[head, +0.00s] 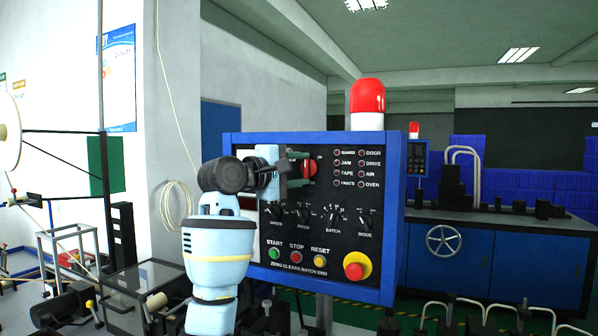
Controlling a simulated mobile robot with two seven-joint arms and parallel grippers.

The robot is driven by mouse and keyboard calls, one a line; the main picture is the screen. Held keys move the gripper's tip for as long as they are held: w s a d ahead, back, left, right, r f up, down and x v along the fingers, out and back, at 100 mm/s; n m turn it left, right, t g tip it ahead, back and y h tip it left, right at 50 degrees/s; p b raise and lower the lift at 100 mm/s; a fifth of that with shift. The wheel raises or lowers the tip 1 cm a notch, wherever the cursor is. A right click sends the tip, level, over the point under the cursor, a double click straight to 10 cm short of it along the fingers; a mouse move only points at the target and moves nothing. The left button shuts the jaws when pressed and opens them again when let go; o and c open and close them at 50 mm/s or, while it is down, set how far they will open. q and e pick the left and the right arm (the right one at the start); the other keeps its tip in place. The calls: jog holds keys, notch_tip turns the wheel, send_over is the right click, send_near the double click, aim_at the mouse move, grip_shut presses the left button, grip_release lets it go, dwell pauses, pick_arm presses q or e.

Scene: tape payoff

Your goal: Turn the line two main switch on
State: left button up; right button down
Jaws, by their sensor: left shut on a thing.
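A control panel with a blue frame (393,215) and a black face stands in the middle of the head view. A red rotary main switch (309,168) sits near the top of its face, partly hidden by my left gripper. My left gripper (300,170) comes in from the left and is shut on the red switch, its fingers in front of the panel face. The switch's position marks are covered, so its setting cannot be read. My right gripper is not in view.
Below the switch are several black selector knobs (333,214), the green start button (274,253), the red stop button (297,256), the yellow reset button (320,260) and a red emergency stop (354,271). A red beacon (367,97) tops the panel. Blue cabinets (500,262) stand behind right.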

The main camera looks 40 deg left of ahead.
pick_arm(q)
jog(key=m+g, duration=0.1)
jog(key=m, duration=0.3)
jog(key=shift+r+g+y, duration=0.2)
jog(key=shift+g+y, duration=0.2)
jog(key=m+g+y, duration=0.1)
jog(key=m, duration=0.2)
jog(key=shift+d+r, duration=0.1)
jog(key=shift+r, duration=0.05)
jog(key=shift+m, duration=0.3)
jog(key=o, duration=1)
jog(key=shift+v, duration=3.85)
